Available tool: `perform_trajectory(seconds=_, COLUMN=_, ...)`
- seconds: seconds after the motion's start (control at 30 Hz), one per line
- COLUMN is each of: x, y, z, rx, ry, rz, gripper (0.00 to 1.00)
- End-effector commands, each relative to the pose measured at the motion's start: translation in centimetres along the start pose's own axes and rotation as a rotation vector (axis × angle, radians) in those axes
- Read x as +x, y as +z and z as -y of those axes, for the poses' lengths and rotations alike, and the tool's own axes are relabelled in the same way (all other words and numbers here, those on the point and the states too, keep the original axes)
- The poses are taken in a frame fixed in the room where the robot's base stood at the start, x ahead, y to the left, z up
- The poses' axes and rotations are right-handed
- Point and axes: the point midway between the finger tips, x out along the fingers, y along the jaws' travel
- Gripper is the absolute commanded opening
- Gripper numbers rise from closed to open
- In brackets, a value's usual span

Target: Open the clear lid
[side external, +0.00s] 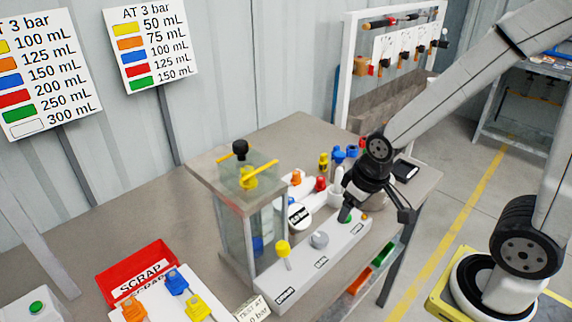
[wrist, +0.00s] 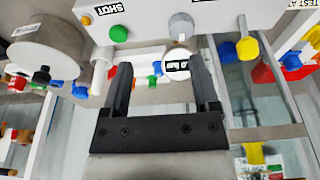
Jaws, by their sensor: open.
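The clear-walled test box (side external: 236,228) stands left of centre in the side view, with a tan frame and a flat top (side external: 205,170). A clear panel seems to be set in the top, and the top looks closed. A black knob (side external: 240,148) and a yellow bar (side external: 262,172) are on it. The box's clear side also shows at the right of the wrist view (wrist: 243,95). My gripper (side external: 375,212) is open and empty over the right end of the control box, right of the test box and apart from it. Its fingers also show in the wrist view (wrist: 160,68).
The white control box (side external: 300,268) carries a yellow knob (side external: 283,248), a grey knob (side external: 319,240) and a green button (wrist: 118,34) near my fingers. A round gauge (side external: 299,214) stands behind. Small coloured parts crowd the back. A red scrap bin (side external: 137,262) is at left.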

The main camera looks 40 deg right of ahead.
Motion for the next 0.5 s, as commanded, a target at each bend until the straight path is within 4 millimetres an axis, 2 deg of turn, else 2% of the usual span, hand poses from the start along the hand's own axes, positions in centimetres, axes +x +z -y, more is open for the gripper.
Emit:
perform_trajectory(seconds=0.13, x=-0.2, y=-1.0, z=-0.3, rx=-0.010, ry=0.014, rz=-0.044, gripper=0.78)
perform_trajectory(seconds=0.27, x=-0.6, y=-3.0, z=-0.8, rx=-0.033, ry=0.036, rz=-0.133, gripper=0.78)
perform_trajectory(seconds=0.5, x=-2.7, y=-8.8, z=-1.1, rx=-0.116, ry=0.047, rz=-0.400, gripper=0.78)
